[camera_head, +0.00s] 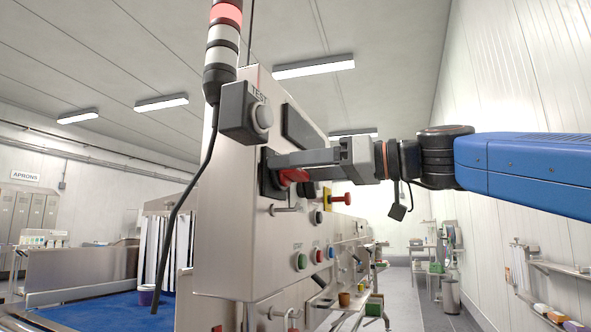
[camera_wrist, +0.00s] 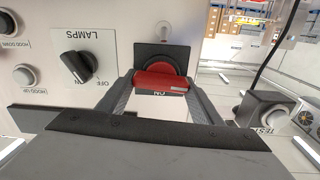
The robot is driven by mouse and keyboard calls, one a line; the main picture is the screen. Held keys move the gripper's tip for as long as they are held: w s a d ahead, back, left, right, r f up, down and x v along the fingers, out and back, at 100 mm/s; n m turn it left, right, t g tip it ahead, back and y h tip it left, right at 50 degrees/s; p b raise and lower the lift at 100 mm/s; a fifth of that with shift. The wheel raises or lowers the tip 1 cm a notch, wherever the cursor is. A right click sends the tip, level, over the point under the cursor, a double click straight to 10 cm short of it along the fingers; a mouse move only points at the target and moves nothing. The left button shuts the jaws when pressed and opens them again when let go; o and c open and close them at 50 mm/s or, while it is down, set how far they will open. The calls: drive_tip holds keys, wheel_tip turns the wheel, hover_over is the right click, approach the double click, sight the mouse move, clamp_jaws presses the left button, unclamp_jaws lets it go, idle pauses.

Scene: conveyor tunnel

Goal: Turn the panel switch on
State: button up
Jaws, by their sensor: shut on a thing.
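The panel switch is a red rotary handle (camera_wrist: 160,81) on a black square plate (camera_wrist: 149,49) in the wrist view. In the head view the red handle (camera_head: 294,176) shows under my gripper (camera_head: 283,162), on the steel panel (camera_head: 236,220). My gripper (camera_wrist: 161,88) has one finger at each end of the handle and is shut on it. Part of the dial and any OFF label are hidden.
A grey TEST button box (camera_head: 246,113) is above my gripper. A red-knobbed part (camera_head: 341,199) and a green button (camera_head: 302,262) are below. The right aisle is open.

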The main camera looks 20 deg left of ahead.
drive_tip(key=m, duration=0.6)
drive_tip(key=shift+w+f+m, duration=0.1)
drive_tip(key=shift+w+m, duration=0.15)
drive_tip(key=shift+m, duration=0.15)
drive_tip(key=m, duration=0.3)
drive_tip(key=shift+f+m, duration=0.1)
drive_tip(key=shift+m, duration=0.2)
drive_tip(key=shift+w+f+m, duration=0.1)
drive_tip(key=shift+m, duration=1.7)
drive_tip(key=o, duration=1.1)
drive_tip(key=shift+c, duration=0.2)
drive_tip(key=shift+d, duration=0.1)
drive_tip(key=s+d, duration=0.1)
drive_tip(key=d, duration=1.6)
drive_tip(key=shift+s+d, duration=0.15)
